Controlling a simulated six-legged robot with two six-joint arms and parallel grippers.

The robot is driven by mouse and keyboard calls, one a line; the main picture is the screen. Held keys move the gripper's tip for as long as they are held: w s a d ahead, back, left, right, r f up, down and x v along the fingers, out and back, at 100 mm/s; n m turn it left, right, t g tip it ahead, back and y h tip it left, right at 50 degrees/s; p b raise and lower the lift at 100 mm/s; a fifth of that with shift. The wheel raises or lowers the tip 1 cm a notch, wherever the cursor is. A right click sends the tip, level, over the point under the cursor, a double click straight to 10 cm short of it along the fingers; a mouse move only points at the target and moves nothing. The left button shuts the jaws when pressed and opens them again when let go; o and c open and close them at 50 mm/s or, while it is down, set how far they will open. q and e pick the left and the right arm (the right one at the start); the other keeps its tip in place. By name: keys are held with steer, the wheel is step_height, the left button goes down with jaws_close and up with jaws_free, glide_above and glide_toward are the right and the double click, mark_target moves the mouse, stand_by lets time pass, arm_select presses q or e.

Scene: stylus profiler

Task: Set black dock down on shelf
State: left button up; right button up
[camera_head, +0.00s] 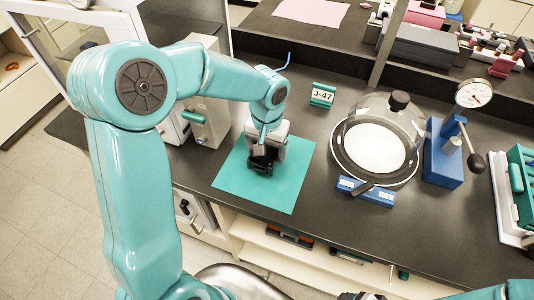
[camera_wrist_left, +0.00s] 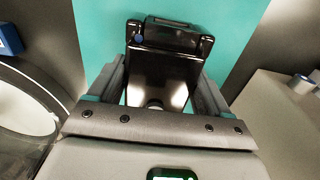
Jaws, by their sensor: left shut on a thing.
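The black dock (camera_wrist_left: 170,45) is between the fingers of my left gripper (camera_wrist_left: 160,90) in the left wrist view, over the teal mat (camera_wrist_left: 245,20). In the head view my left gripper (camera_head: 264,150) is shut on the black dock (camera_head: 262,160), above the teal mat (camera_head: 265,197). I cannot tell whether the dock touches the mat. The shelf (camera_head: 310,262) is below the bench's front edge, with a few dark and coloured items lying on it. My right gripper is not in view; only a bit of teal arm shows at the lower right.
A glass bell jar (camera_head: 375,145) stands right of the mat, with a blue block (camera_head: 366,191) in front. A blue gauge stand (camera_head: 445,150) and a J-47 sign (camera_head: 323,95) are on the dark bench. A beige instrument (camera_head: 207,110) stands left of the mat.

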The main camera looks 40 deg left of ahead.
arm_select(q)
step_height(320, 180, down, 3)
steer(key=shift+w+r, duration=0.1)
steer(key=shift+w, duration=0.05)
